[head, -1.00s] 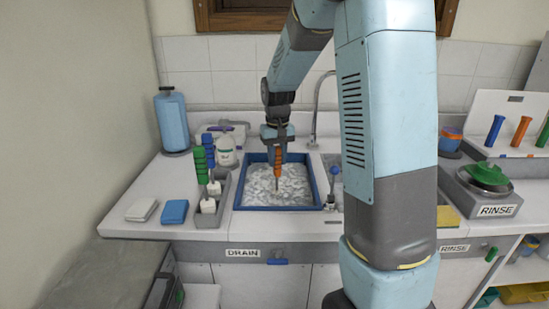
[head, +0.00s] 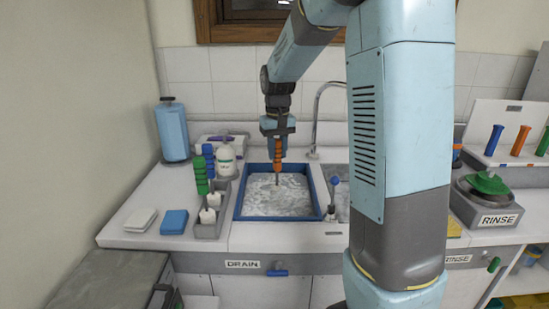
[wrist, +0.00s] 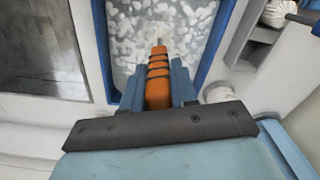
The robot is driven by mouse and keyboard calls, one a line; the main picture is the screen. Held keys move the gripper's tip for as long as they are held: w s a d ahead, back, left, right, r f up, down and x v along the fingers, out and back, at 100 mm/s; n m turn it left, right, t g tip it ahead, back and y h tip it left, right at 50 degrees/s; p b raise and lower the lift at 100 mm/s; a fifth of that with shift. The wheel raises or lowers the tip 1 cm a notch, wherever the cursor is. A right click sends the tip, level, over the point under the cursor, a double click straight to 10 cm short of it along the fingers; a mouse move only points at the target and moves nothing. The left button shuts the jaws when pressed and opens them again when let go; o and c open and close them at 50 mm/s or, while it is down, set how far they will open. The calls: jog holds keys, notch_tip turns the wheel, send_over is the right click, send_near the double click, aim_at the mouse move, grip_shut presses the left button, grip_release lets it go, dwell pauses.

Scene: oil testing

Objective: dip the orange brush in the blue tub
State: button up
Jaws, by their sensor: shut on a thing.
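The orange brush (head: 278,155) hangs upright, bristle end down, over the blue tub (head: 312,192). My gripper (head: 278,136) is shut on its handle. The tub is a blue-rimmed basin set in the counter, filled with white foamy liquid (head: 270,203). The brush's lower end shows against the foam; I cannot tell whether it touches it. In the wrist view the orange handle (wrist: 159,76) sits between the two blue fingers (wrist: 158,92), and the foam lies beyond it.
A grey holder (head: 213,228) with green and blue-handled brushes stands left of the tub. Blue (head: 174,222) and white (head: 140,220) sponges lie farther left. A faucet (head: 316,120) rises behind the tub's right corner. A small blue-topped tool (head: 333,195) stands close to its right.

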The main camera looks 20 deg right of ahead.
aim_at(278, 139)
jog(key=shift+r, duration=2.55)
jog(key=shift+d, duration=0.1)
